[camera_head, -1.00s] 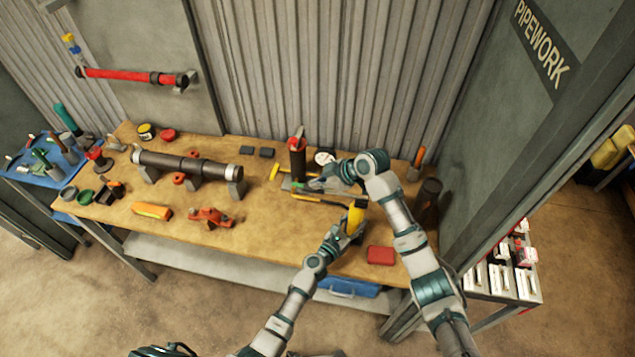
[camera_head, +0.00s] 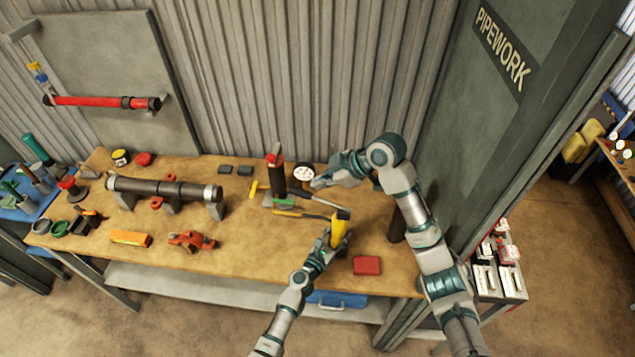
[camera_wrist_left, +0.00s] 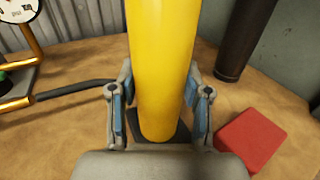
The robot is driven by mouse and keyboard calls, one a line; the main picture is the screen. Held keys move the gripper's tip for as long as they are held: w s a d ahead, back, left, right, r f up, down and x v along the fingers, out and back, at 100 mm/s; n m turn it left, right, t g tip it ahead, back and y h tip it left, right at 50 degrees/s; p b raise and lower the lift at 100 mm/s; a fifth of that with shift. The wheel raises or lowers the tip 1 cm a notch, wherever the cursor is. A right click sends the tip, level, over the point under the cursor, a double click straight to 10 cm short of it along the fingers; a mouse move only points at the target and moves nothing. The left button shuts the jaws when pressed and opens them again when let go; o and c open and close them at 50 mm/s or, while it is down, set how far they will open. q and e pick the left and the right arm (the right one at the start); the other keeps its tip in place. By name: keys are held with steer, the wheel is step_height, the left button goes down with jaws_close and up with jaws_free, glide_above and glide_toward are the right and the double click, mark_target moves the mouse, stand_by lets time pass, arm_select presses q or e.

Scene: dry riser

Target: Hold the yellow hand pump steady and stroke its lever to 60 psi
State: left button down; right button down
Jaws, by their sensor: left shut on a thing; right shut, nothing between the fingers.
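The yellow hand pump (camera_head: 339,234) stands near the front right of the bench. My left gripper (camera_head: 330,243) is shut around its yellow barrel. In the left wrist view the barrel (camera_wrist_left: 163,70) stands between the left fingers (camera_wrist_left: 160,112), with a dark foot below it on the bench. A dark bar (camera_wrist_left: 75,89) runs left from near the barrel; I cannot tell if it is the lever. My right gripper (camera_head: 322,182) is shut and empty, beside the round white gauge (camera_head: 303,173). The gauge also shows partly in the left wrist view (camera_wrist_left: 12,10); its reading is unclear.
A red block (camera_head: 367,265) lies right of the pump. A dark upright cylinder (camera_head: 397,226) stands behind it at the right. A dark pipe on supports (camera_head: 165,188) and red tools (camera_head: 191,240) occupy the left. The bench's front middle (camera_head: 255,250) is clear.

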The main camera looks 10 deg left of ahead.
stand_by(0.4)
arm_select(q)
steer(key=shift+c, duration=2.2)
jaws_free()
